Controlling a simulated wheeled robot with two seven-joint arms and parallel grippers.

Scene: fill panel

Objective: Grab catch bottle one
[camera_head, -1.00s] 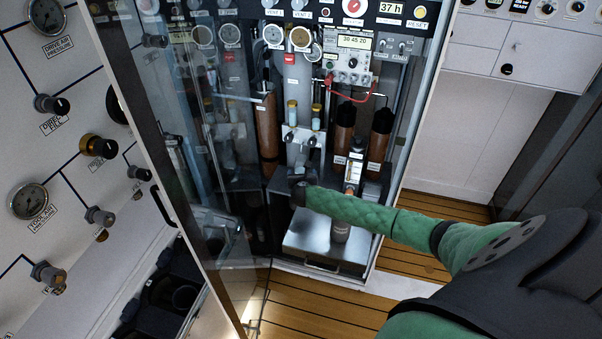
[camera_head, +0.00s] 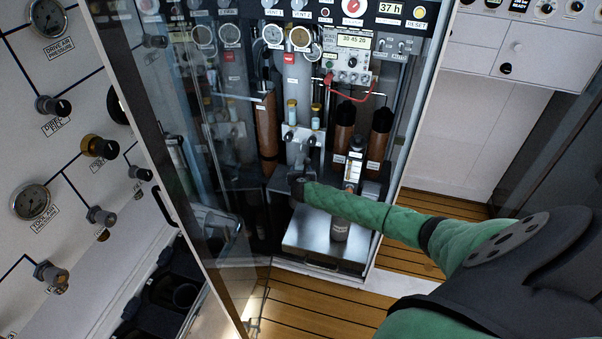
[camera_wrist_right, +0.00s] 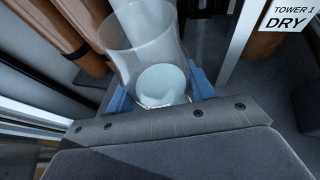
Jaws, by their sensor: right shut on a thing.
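In the right wrist view, a clear round-walled bottle (camera_wrist_right: 148,50) with a pale disc-like bottom stands between the two blue fingers of my right gripper (camera_wrist_right: 160,92). The fingers are shut on it from both sides. In the head view, my green right arm reaches in from the right to the cabinet, with the dark right gripper (camera_head: 300,172) below a metal block with two knobs (camera_head: 300,137). The bottle is small and mostly hidden there. I cannot read a label on it. My left gripper is not in view.
A silver platform (camera_head: 305,237) bearing a grey canister (camera_head: 340,228) lies below the arm. Brown cylinders (camera_head: 267,140) stand beside and behind the gripper.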

